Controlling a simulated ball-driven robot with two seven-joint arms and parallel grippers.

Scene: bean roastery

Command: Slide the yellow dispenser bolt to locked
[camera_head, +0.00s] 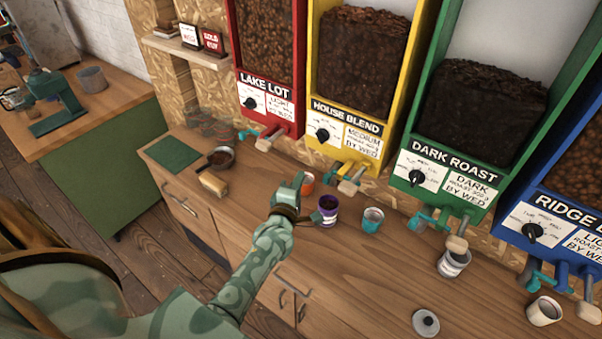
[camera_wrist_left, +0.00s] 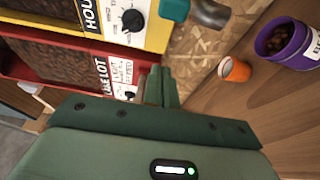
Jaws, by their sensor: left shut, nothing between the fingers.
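The yellow dispenser (camera_head: 312,110), labelled House Blend, stands at the back, second from the left. Its teal and yellow outlet parts, with the bolt (camera_head: 337,167), sit low at its base; the bolt's exact position is too small to tell. My left gripper (camera_head: 299,181) is shut and empty, over the counter in front of and below the yellow dispenser. Its closed fingers (camera_wrist_left: 161,86) point toward the dispensers. My right gripper is out of view.
An orange cup (camera_head: 307,188) and a purple cup of beans (camera_head: 328,216) stand close to my left gripper. The red dispenser (camera_head: 238,88) is left, the green dispenser (camera_head: 400,178) right.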

